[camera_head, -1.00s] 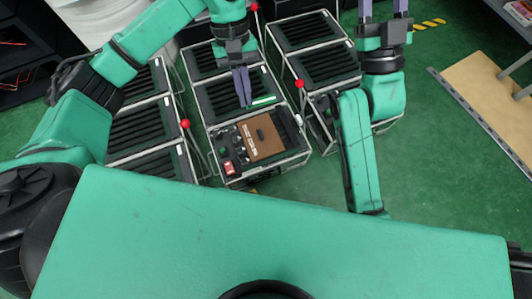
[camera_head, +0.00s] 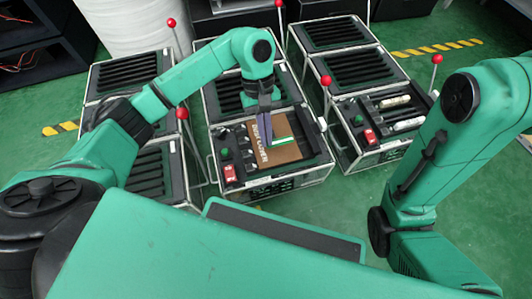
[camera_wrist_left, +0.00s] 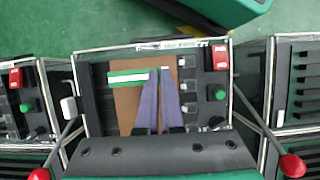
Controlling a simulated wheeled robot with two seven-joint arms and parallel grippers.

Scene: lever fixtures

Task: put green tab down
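The green tab (camera_head: 285,141) is a thin green strip with a white band. It lies over the brown panel (camera_head: 285,156) on the front of the middle box. My left gripper (camera_head: 266,139) points down at the panel, with its purple fingers close together on one end of the tab. The left wrist view shows the tab (camera_wrist_left: 125,77) running out sideways from the fingertips (camera_wrist_left: 160,73). I cannot tell whether the tab touches the panel. My right gripper is out of view; only the right arm shows.
The middle box has a green button (camera_head: 225,153) and a red switch (camera_head: 229,171) left of the panel. Levers with red balls (camera_head: 326,80) stand beside the boxes. A right box (camera_head: 385,110) holds two pale cylinders. Green floor is free in front.

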